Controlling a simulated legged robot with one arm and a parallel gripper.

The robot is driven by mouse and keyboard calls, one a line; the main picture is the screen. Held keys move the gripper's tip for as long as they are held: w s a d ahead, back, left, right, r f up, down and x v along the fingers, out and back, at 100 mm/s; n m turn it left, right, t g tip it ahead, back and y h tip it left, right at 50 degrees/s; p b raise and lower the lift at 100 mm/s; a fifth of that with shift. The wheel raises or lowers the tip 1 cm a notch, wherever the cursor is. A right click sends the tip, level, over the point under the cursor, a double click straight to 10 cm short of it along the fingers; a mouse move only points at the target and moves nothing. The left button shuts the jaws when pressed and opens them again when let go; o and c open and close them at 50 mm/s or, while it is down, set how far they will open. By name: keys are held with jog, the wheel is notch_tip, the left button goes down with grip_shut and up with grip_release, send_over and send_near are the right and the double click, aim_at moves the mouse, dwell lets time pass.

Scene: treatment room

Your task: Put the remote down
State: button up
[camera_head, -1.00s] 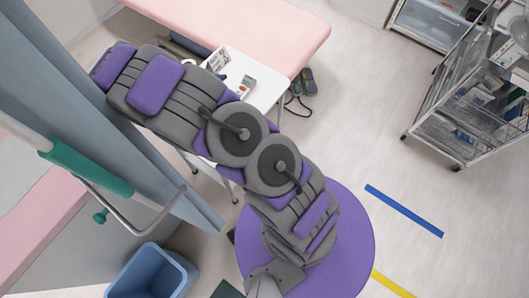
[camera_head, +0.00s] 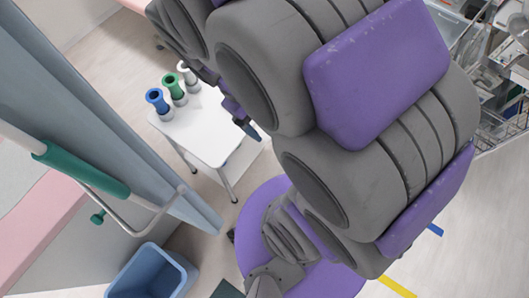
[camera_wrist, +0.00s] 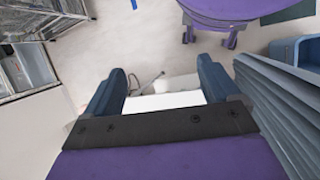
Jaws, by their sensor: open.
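No remote can be made out in either current view. My gripper (camera_wrist: 161,68) is open in the wrist view, its two dark blue fingers wide apart with nothing seen between them but the white top of a small table (camera_wrist: 165,101) and the floor. In the head view the small white table (camera_head: 216,136) stands left of my arm. A dark blue part of my gripper (camera_head: 247,129) shows at the table's right side; the rest is hidden behind my arm. I cannot tell whether it touches the table.
A blue holder (camera_head: 158,103), a green holder (camera_head: 174,88) and a whitish holder (camera_head: 188,76) stand at the table's far left. A blue bin (camera_head: 150,274) is on the floor. A wire-basket cart (camera_head: 500,130) stands at the right. A grey-blue curtain (camera_head: 75,110) hangs at left.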

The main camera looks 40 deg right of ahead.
jog(key=s+a+r+m+t+y, duration=0.1)
jog(key=s+a+r+m+y, duration=0.1)
jog(key=s+a, duration=0.4)
jog(key=s+y, duration=0.1)
jog(key=s, duration=0.1)
jog(key=shift+s+a+m+t+y, duration=0.25)
jog(key=shift+s+m+t+y, duration=0.05)
jog(key=shift+s+y, duration=0.1)
jog(key=shift+r, duration=0.1)
